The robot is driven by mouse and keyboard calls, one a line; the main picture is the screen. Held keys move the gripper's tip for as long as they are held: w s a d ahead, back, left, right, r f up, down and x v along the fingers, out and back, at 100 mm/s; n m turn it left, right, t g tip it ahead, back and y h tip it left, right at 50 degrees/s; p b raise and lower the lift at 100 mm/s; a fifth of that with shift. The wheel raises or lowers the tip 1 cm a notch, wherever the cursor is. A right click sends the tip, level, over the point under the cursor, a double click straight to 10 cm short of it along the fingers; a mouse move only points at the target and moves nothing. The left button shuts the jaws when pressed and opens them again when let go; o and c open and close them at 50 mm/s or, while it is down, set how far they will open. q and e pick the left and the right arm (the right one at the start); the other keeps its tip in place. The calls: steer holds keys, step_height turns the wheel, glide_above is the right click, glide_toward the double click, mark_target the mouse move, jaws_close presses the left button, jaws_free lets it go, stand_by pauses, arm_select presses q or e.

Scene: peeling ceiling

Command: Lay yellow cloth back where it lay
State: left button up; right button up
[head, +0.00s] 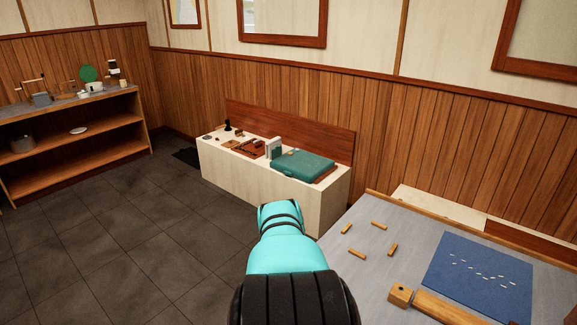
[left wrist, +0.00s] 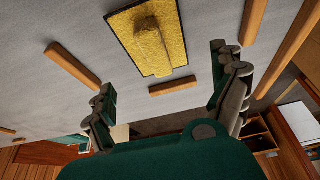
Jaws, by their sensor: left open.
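The yellow cloth (left wrist: 146,32) shows in the left wrist view at the top middle, with a raised fold along its middle. It lies on a dark-edged flat piece (left wrist: 118,22) on a grey surface. My left gripper (left wrist: 162,70) is open, its two fingers apart on either side below the cloth in the picture. Nothing is between the fingertips, and the cloth looks apart from them. The cloth is not seen in the head view. My right gripper shows in neither view.
Wooden bars lie around the cloth, one (left wrist: 174,88) close to it and another (left wrist: 73,65) left. In the head view a grey table (head: 350,275) holds small wooden pieces and a blue mat (head: 470,295). A white bench (head: 225,170) carries a green case (head: 303,163).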

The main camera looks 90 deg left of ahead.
arm_select(q)
steer(key=v, duration=0.6)
steer(key=shift+o, duration=0.5)
steer(key=w+d+r+p, duration=0.2)
steer(key=w+r+p, duration=0.1)
steer(key=r, duration=0.2)
steer(key=shift+p, duration=0.4)
steer(key=b+x, duration=0.1)
steer(key=x, duration=0.2)
steer(key=b+x, duration=0.1)
steer(key=x, duration=0.3)
steer(key=b+x, duration=0.1)
steer(key=x, duration=0.3)
steer(key=shift+d+f, duration=0.25)
steer(key=shift+s+p+x, duration=0.2)
steer(key=shift+p+x, duration=0.25)
steer(key=shift+x, duration=2.5)
steer(key=shift+r, duration=0.1)
steer(key=c, duration=1.2)
